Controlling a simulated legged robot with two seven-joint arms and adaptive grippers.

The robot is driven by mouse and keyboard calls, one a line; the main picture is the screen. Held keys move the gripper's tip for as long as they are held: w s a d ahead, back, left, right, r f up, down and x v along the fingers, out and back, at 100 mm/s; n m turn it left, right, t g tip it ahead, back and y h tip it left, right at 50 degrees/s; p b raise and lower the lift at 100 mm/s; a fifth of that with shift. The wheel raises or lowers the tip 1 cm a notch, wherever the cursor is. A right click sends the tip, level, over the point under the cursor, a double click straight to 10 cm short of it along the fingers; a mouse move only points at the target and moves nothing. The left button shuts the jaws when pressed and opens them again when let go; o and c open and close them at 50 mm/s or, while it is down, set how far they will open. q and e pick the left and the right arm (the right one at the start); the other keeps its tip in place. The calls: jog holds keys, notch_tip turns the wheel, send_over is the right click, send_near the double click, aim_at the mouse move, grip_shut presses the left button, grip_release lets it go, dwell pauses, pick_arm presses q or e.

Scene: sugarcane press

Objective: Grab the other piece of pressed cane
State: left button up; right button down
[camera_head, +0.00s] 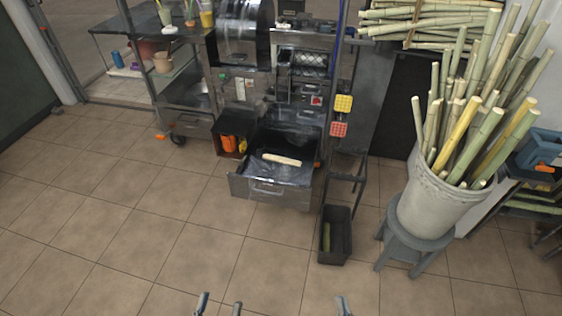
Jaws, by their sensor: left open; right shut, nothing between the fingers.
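A pale piece of pressed cane (282,160) lies on the dark lining of the open metal drawer (270,189) at the foot of the press (262,85). A greenish cane piece (327,236) stands or lies inside the narrow black bin (334,258) on the floor, right of the drawer. My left gripper (218,306) shows at the bottom edge with its two fingertips apart, open and empty. My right gripper (344,305) shows only its tip at the bottom edge, shut and empty. Both grippers are well away from the cane.
A grey bucket (425,212) full of tall cane stalks stands on a stool (412,245) at the right. A shelf cart (180,90) stands at the back left. A small box with orange items (234,143) is beside the drawer. The tiled floor before me is clear.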

jog(key=shift+w+r, duration=0.15)
jog(key=shift+r, duration=0.05)
